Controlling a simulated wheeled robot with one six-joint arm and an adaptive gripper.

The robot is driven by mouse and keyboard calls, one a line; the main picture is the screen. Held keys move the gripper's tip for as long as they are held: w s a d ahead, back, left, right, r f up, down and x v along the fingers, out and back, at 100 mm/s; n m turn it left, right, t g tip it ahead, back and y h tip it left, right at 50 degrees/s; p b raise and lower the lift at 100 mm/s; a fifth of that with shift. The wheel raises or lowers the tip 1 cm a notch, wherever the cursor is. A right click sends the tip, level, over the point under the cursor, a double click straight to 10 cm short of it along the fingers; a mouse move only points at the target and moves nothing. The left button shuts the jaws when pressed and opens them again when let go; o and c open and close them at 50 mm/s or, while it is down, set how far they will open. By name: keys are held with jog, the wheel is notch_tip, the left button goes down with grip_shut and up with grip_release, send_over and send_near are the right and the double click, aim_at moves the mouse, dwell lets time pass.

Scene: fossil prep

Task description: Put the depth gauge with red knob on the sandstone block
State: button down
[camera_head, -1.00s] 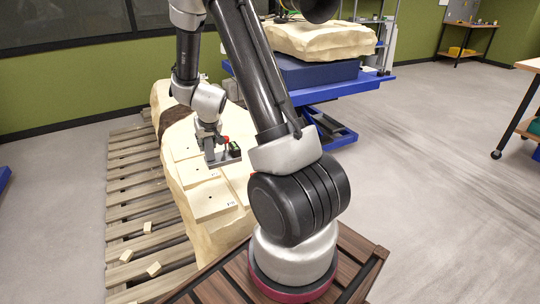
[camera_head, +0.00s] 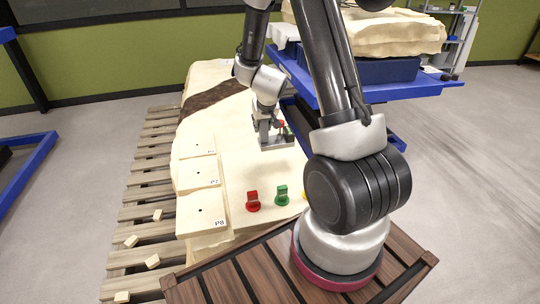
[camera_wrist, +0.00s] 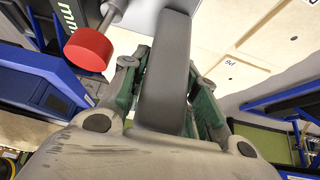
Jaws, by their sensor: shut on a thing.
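My gripper (camera_head: 267,127) is shut on the depth gauge (camera_head: 277,142), which has a grey base and a red knob (camera_head: 282,123). The gauge is over the far right part of a large pale block (camera_head: 222,108) with a dark brown band. I cannot tell whether its base touches the surface. In the wrist view, the gauge's grey bar (camera_wrist: 165,75) is between the green-sided fingers, with the red knob (camera_wrist: 88,48) at left. A second pale block (camera_head: 370,32) lies on a blue pad at the back right; which block is the sandstone one is unclear.
Labelled square plates (camera_head: 198,175) lie along the near left of the large block. A red clip (camera_head: 253,201) and a green clip (camera_head: 282,195) stand at its near end. A slatted pallet (camera_head: 150,180) bears it. A blue lift table (camera_head: 400,90) stands close on the right.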

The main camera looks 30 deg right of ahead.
aim_at(262, 143)
jog(key=shift+w+a+f, duration=0.1)
jog(key=shift+f, duration=4.35)
jog(key=shift+f, duration=0.1)
jog(key=c, duration=1.1)
grip_release()
